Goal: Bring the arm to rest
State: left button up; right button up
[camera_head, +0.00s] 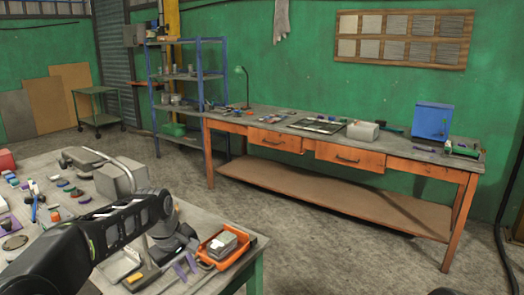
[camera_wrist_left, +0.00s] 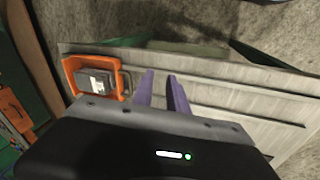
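My left arm (camera_head: 110,232) reaches in from the lower left over the near workbench (camera_head: 243,272). Its gripper (camera_head: 186,266) points down near the bench's right end, just left of an orange tray (camera_head: 209,263). In the left wrist view, the two purple fingers of my left gripper (camera_wrist_left: 161,90) stand a little apart with nothing seen between them. The orange tray (camera_wrist_left: 86,62) with a grey box (camera_wrist_left: 95,82) in it lies to their left. I cannot tell how far the fingertips are above the bench. My right gripper is not in view.
Several small items and a grey case (camera_head: 120,180) crowd the near bench's left part. An orange workbench (camera_head: 330,155) with a blue box (camera_head: 432,120) stands at the green wall, near a blue shelf (camera_head: 180,100). The floor (camera_head: 330,240) between the benches is clear.

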pick_arm(q)
jog(key=d+f+m+t+h, duration=0.1)
jog(key=d+f+m+t, duration=0.1)
jog(key=d+f+m, duration=0.5)
jog(key=s+d+f+h, duration=0.1)
jog(key=s+f, duration=0.3)
jog(key=f, duration=0.4)
jog(key=s+d+f, duration=0.2)
jog(key=s+f, duration=0.2)
jog(key=f, duration=0.5)
jog(key=s+f+g, duration=0.1)
jog(key=s+f, duration=0.3)
jog(key=s, duration=0.5)
jog(key=s+d+f+g, duration=0.1)
jog(key=s+f, duration=0.3)
jog(key=s, duration=0.5)
jog(key=s+d+f+g, duration=0.1)
jog(key=s+f, duration=0.3)
jog(key=s, duration=0.5)
jog(key=shift+f+g+h, duration=0.25)
jog(key=shift+g+h, duration=0.15)
jog(key=shift+g, duration=0.3)
jog(key=shift+s, duration=0.1)
jog(key=shift+c, duration=0.5)
